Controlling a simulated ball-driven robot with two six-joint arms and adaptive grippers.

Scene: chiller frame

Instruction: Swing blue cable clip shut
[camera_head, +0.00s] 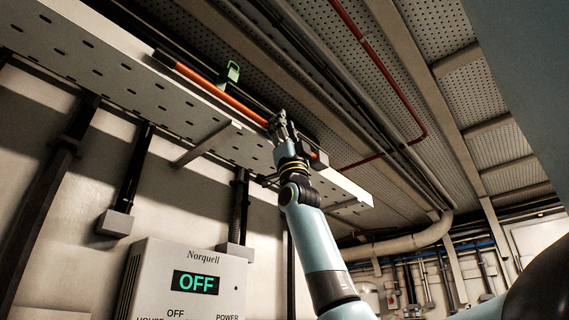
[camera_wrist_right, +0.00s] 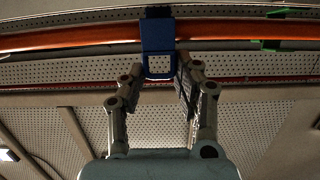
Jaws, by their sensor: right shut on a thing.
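A blue cable clip (camera_wrist_right: 157,38) hangs around the orange cable (camera_wrist_right: 80,40) in the right wrist view, with a square opening in its lower part. My right gripper (camera_wrist_right: 158,72) has a finger on either side of that lower part and is shut on it. In the head view my right gripper (camera_head: 279,124) reaches up to the orange cable (camera_head: 222,92) along the tray; the blue clip is hidden there. Whether the clip is latched cannot be told. My left gripper is not in view.
A green clip (camera_head: 232,73) stands open-looking on the cable farther left; its green also shows in the right wrist view (camera_wrist_right: 271,44). The pale perforated tray (camera_head: 100,60) runs below the cable on brackets. A wall box (camera_head: 190,275) reads OFF. A red pipe (camera_head: 390,80) runs overhead.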

